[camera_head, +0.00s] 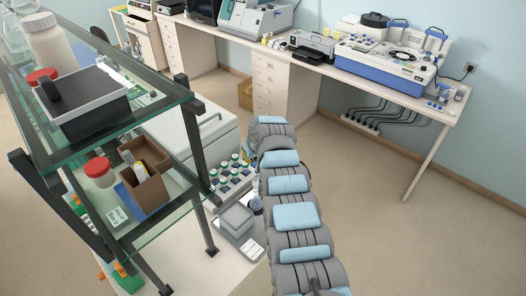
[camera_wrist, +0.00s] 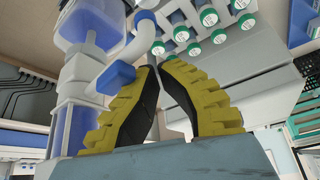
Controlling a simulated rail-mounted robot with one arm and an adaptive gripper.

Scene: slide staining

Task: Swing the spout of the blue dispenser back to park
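The blue dispenser (camera_wrist: 75,125) stands at the left of the wrist view, a translucent body with blue sections. My gripper (camera_wrist: 156,68) has yellow ribbed fingers with black pads. The tips are nearly together with nothing visible held between them. They are close to the spout; I cannot tell whether they touch it. In the head view my arm hides the gripper and most of the dispenser.
A rack of bottles with green-rimmed white caps (camera_wrist: 193,49) is just beyond the fingers. In the head view the bottle rack (camera_head: 232,178) and a grey scale-like device (camera_head: 236,219) sit left of my arm. A glass shelf (camera_head: 150,110) stands further left. Floor is open at right.

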